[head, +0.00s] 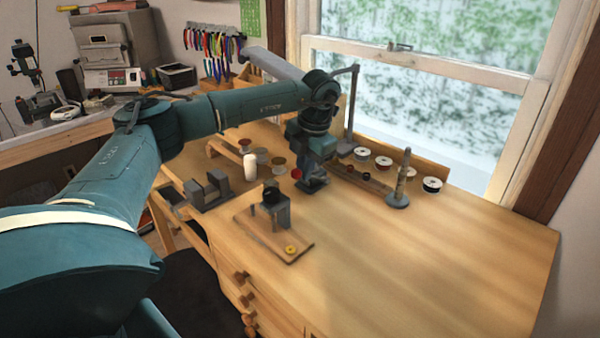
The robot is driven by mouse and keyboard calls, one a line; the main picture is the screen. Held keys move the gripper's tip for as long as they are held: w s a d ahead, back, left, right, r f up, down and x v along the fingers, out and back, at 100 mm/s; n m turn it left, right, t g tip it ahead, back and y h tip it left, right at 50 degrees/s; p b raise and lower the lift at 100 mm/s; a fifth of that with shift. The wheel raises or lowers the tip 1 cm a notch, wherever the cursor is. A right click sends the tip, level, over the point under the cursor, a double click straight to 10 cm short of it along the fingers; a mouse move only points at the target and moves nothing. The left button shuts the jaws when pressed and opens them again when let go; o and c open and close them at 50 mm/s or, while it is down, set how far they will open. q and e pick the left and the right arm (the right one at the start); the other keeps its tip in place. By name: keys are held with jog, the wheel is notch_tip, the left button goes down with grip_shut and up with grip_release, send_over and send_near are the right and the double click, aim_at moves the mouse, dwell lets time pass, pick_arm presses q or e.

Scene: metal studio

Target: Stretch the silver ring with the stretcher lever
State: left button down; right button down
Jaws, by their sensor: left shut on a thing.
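My left gripper (313,184) points down low over the workbench, just behind and right of a small grey block device. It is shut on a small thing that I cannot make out. The grey device (282,212), with a dark round top, stands on a wooden board (262,236) with a yellow disc at its front end. A tapered grey post (403,172) stands upright on a round base, to the right of my gripper and apart from it. I cannot tell which of these carries the stretcher lever. I cannot make out the silver ring. My right gripper is not in view.
Grey metal blocks (208,191) sit at the bench's left edge. A white cylinder (250,167) and small spools stand behind. More spools (383,162) line the back beside a tall grey stand (350,110). The bench's front and right (440,255) are clear.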

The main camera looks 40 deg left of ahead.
pick_arm(q)
jog(key=shift+w+r+p, duration=0.55)
jog(key=shift+w+r, duration=0.55)
jog(key=shift+r, duration=0.05)
jog(key=shift+w+d+r+p, duration=0.1)
jog(key=shift+w+r+p, duration=0.2)
jog(key=shift+w, duration=0.35)
jog(key=shift+f, duration=0.1)
jog(key=c, duration=2)
grip_release()
jog(key=o, duration=0.3)
jog(key=shift+w+f, duration=0.25)
jog(key=shift+o, duration=1.3)
jog(key=shift+s+r, duration=0.1)
jog(key=shift+s, duration=0.05)
